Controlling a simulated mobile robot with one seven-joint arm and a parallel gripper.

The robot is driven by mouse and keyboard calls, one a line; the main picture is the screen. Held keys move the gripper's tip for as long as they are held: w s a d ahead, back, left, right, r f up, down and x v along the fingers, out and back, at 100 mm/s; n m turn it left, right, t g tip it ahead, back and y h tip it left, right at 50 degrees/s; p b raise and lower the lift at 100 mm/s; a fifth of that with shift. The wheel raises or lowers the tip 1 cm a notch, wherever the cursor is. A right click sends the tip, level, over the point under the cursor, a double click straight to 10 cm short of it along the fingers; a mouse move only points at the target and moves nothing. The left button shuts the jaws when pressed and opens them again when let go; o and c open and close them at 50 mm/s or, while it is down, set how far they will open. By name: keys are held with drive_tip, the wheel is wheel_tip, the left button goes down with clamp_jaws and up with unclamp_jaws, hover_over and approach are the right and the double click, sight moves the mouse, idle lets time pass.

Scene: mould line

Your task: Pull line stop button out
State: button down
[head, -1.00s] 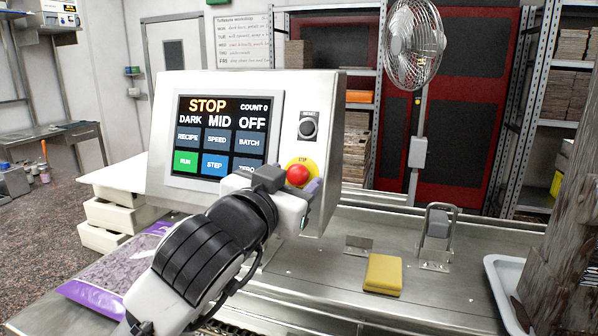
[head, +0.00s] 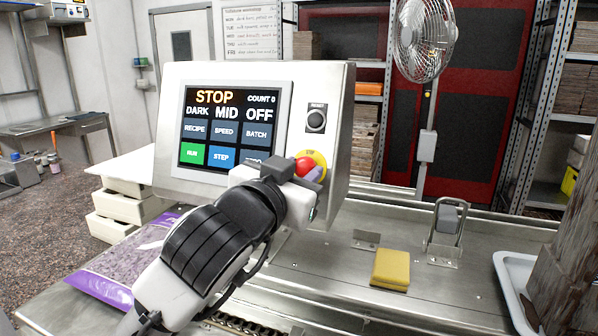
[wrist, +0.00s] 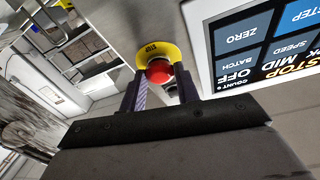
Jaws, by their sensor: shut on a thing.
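The line stop button is a red mushroom head (head: 305,165) on a yellow round plate (head: 320,158), low on the right of the steel control panel's face. It also shows in the wrist view as a red head (wrist: 159,71) under a yellow disc (wrist: 150,52). My gripper (head: 308,172) reaches the button from the lower left. In the wrist view my gripper's two fingers (wrist: 161,84) stand on either side of the red head, shut on it. The exact contact is partly hidden. The panel screen (head: 232,128) reads STOP, COUNT 0.
A black reset button (head: 316,121) sits above the stop button. A yellow block (head: 391,269) and a metal bracket (head: 446,228) are on the steel bench to the right. A white tray (head: 507,285) is at far right; a purple bag (head: 105,279) lies at left.

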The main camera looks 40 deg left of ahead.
drive_tip(key=shift+s+d, duration=0.1)
drive_tip(key=shift+s, duration=0.05)
drive_tip(key=shift+s+r+b, duration=0.15)
drive_tip(key=shift+s+b, duration=0.15)
drive_tip(key=c, duration=1.1)
unclamp_jaws()
drive_tip(key=shift+s, duration=0.1)
drive_tip(key=shift+o, duration=0.4)
